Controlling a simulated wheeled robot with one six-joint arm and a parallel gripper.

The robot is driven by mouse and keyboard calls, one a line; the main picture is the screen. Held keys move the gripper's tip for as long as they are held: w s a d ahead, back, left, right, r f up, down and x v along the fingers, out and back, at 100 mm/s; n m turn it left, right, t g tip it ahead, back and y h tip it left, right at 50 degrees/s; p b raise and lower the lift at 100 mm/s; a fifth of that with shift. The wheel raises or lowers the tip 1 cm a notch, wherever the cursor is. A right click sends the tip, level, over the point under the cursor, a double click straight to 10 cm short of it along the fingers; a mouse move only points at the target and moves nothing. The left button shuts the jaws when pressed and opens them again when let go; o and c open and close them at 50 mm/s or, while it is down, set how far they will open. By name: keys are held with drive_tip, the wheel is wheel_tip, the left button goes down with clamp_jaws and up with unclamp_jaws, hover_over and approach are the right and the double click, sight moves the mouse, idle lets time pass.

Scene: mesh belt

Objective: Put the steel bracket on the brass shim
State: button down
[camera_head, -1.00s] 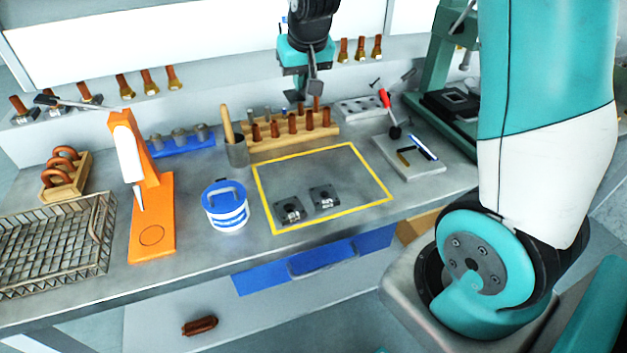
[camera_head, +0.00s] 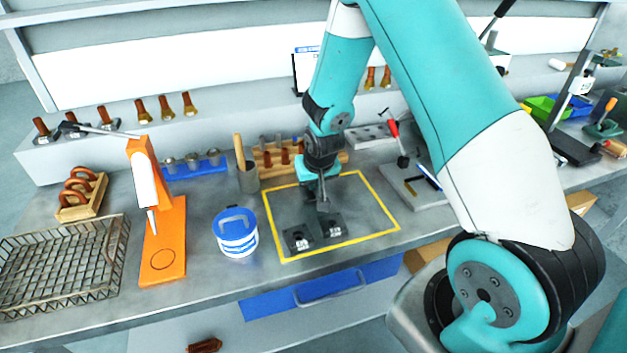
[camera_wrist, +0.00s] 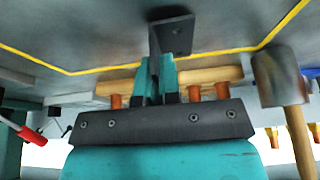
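My gripper (camera_head: 322,186) is low over the yellow-outlined area of the bench. In the wrist view its two teal fingers (camera_wrist: 158,78) are close together on a dark steel bracket (camera_wrist: 178,36), an angled piece with small holes in its flat part. The bracket hangs beyond the fingertips. Two dark square pieces with silvery middles, one on the left (camera_head: 298,239) and one on the right (camera_head: 332,226), lie inside the outline, just in front of the gripper in the head view. I cannot make out a brass shim; the gripper and its shadow cover part of this area.
A blue-and-white tub (camera_head: 236,240) stands left of the outline. An orange stand (camera_head: 164,255) and a wire basket (camera_head: 60,268) are farther left. A wooden rack of pegs (camera_head: 272,158) is behind; a grey plate (camera_head: 408,187) lies right. The outline's right part is clear.

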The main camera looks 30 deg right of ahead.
drive_tip(key=shift+f, duration=0.15)
drive_tip(key=shift+f, duration=0.1)
drive_tip(key=shift+f, duration=0.15)
drive_tip(key=c, duration=1.3)
unclamp_jaws()
drive_tip(key=shift+r, duration=0.2)
